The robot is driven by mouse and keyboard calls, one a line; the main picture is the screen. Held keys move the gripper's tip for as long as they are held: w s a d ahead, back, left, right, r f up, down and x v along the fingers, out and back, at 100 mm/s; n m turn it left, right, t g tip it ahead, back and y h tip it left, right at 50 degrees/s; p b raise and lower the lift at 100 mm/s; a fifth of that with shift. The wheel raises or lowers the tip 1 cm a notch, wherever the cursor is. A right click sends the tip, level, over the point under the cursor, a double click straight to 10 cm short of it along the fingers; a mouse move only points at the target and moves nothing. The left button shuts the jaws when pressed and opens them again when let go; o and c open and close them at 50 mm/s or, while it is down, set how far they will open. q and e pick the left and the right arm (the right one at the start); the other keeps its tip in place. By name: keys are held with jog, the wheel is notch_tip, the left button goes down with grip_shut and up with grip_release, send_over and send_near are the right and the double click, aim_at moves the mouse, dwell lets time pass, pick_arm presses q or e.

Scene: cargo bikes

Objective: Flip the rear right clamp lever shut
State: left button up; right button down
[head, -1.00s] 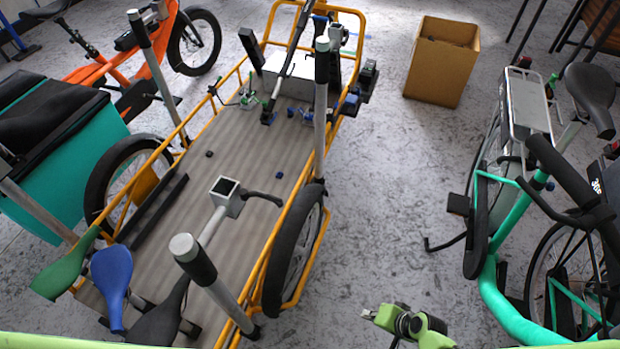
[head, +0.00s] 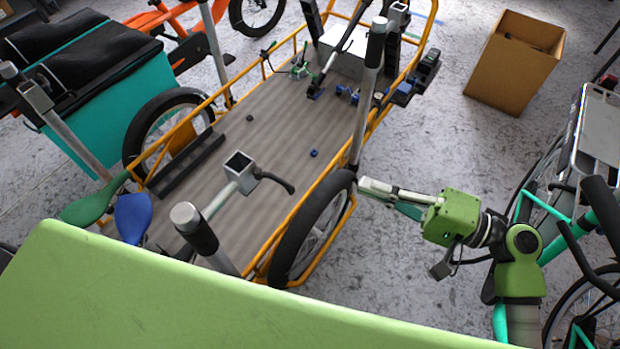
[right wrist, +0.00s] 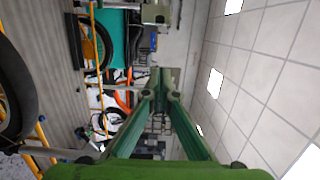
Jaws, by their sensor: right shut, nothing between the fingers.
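The yellow-framed cargo bed (head: 300,135) has several grey posts with black sleeves. The right post (head: 368,80) stands upright beside the near right wheel (head: 312,228). A grey square-topped post (head: 240,166) with a curved black lever (head: 274,182) leans over the bed. I cannot tell for sure which part is the rear right clamp lever. My right gripper (head: 364,187) is shut and empty, its tips pointing left just by the wheel's top and the right post's foot. Its closed fingers show in the right wrist view (right wrist: 160,84), with no lever between them. My left gripper is out of view.
A cardboard box (head: 513,65) stands at the back right. A teal-framed bike (head: 545,200) is close to my right arm. A teal box (head: 120,100) with black covers is at the left. Bare floor (head: 430,110) lies between cargo bed and box.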

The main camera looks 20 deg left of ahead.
jog(key=s+a+p, duration=0.1)
jog(key=a+p, duration=0.3)
jog(key=a, duration=0.7)
jog(key=shift+s+a, duration=0.25)
jog(key=shift+s, duration=0.05)
jog(key=shift+s+f, duration=0.1)
